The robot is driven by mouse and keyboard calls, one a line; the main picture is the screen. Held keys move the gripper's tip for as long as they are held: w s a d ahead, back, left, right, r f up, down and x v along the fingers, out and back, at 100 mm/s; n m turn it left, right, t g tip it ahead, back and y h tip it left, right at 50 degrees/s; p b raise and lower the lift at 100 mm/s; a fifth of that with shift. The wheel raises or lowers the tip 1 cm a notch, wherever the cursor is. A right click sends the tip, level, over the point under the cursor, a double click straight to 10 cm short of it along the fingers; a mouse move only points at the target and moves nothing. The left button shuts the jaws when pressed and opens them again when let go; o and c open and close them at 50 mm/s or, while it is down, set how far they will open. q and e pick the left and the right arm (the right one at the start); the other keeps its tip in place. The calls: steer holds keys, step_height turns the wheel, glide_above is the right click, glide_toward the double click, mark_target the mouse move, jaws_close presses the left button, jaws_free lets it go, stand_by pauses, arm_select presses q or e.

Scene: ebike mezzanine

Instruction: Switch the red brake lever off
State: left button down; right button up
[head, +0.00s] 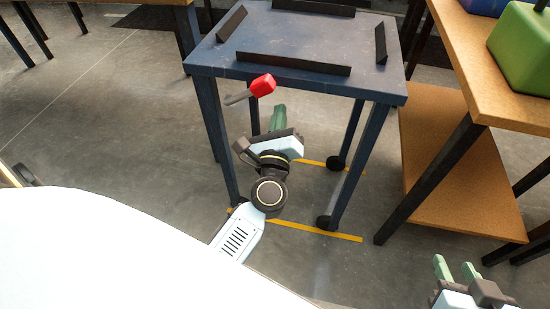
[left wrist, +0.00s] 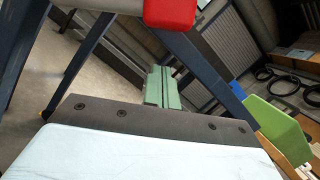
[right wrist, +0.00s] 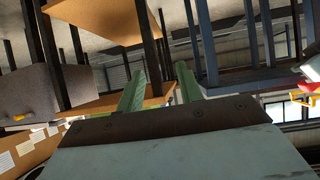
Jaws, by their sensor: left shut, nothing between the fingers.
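My right gripper (head: 456,269) is at the lower right, away from the cart. Its green fingers (right wrist: 161,88) stand apart, with nothing seen between them.
Black angled strips (head: 293,64) stand on the otherwise bare cart top. A wooden table (head: 505,100) with a lower shelf (head: 450,170) and a green container (head: 522,48) stands at the right. Yellow lines (head: 315,231) mark the floor under the cart.

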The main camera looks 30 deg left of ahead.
arm_select(q)
steer(key=v, duration=1)
steer(key=shift+d, duration=0.2)
steer(key=shift+f, duration=0.1)
